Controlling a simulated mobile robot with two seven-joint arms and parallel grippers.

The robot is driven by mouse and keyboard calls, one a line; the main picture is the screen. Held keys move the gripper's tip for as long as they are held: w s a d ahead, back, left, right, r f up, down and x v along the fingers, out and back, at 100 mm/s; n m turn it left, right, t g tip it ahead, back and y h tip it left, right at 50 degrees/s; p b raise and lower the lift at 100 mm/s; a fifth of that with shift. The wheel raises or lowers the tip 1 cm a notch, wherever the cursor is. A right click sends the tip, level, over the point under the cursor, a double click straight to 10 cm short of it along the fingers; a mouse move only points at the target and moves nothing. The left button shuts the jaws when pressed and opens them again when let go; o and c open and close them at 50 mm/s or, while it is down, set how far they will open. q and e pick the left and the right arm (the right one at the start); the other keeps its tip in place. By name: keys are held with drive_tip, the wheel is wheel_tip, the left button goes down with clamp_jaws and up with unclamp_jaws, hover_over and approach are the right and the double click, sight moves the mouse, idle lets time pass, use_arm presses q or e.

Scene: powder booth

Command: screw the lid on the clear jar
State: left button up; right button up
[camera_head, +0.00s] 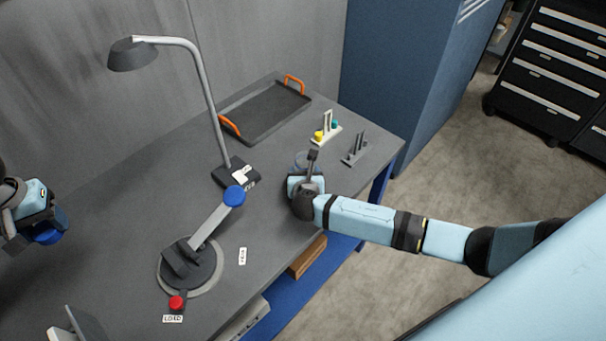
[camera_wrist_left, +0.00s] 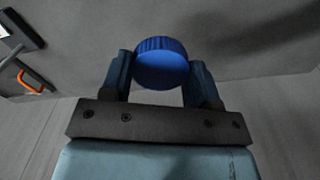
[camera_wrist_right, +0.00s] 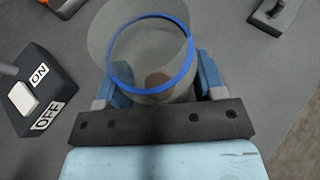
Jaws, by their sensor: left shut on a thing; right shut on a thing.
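My left gripper (camera_head: 42,232) is at the left edge of the head view, shut on a round blue lid (camera_head: 47,238). In the left wrist view the ribbed lid (camera_wrist_left: 161,64) sits between the two fingers. My right gripper (camera_wrist_right: 165,85) is shut around the clear jar (camera_wrist_right: 150,35), which has a blue ring around it. A small brownish round patch shows through the jar. In the head view the jar (camera_head: 300,159) shows only partly behind my right gripper (camera_head: 304,182), near the table's right side. Lid and jar are far apart.
A desk lamp (camera_head: 205,95) with a switch base (camera_head: 237,174) stands left of the jar. A blue-knobbed lever (camera_head: 213,222) and red button (camera_head: 177,302) are nearer the front. Behind are a tray (camera_head: 265,112) and small racks (camera_head: 328,130) (camera_head: 356,150).

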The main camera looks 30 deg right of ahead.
drive_tip(key=shift+r, duration=0.1)
wheel_tip(320, 180, up, 20)
idle(0.5)
